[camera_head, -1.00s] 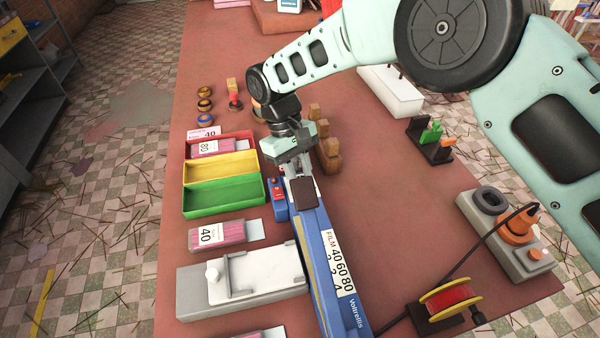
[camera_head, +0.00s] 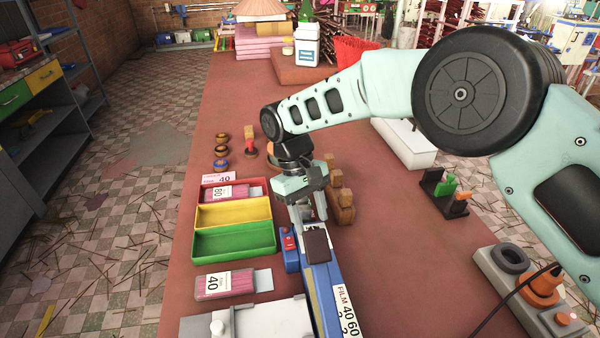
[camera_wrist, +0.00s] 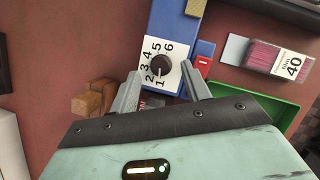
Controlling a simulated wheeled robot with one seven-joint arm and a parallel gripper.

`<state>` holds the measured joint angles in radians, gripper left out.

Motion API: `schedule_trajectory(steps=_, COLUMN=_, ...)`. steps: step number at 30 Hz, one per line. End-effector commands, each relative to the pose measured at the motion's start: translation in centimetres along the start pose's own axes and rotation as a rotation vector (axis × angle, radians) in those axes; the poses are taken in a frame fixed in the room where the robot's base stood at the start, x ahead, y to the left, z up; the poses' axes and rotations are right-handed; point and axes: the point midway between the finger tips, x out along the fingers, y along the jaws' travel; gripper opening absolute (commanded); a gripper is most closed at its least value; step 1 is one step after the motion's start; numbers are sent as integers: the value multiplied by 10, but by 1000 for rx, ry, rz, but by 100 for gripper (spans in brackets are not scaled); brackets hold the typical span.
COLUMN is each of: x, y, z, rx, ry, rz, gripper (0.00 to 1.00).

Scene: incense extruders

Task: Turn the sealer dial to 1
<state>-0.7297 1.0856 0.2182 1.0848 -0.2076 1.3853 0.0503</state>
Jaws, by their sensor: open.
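The blue sealer (camera_head: 322,287) lies lengthwise on the table, with its FILM 40 60 label toward the near end. My gripper (camera_head: 308,217) is over its far end and hides the dial in the head view. In the wrist view, the black sealer dial (camera_wrist: 160,66) sits on a white plate (camera_wrist: 172,50) numbered 1 to 6. A small light mark on the knob seems to face the 1 side, but its exact setting is hard to read. My open gripper (camera_wrist: 161,74) has one finger to each side of the dial, apart from it and holding nothing.
A small blue box with a red switch (camera_head: 289,243) stands close left of the sealer. Red, yellow and green trays (camera_head: 236,254) lie further left. Wooden blocks (camera_head: 342,206) stand just right of my gripper.

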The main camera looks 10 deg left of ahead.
Motion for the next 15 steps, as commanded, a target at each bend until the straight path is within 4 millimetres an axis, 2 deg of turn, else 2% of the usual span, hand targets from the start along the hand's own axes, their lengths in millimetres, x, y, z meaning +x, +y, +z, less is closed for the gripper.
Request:
schedule_trajectory(steps=9, x=-72, y=0, z=-2, rx=0, ry=5, rz=1, gripper=47)
schedule_trajectory(steps=15, x=-106, y=0, z=-1, rx=1, ry=4, rz=1, gripper=47)
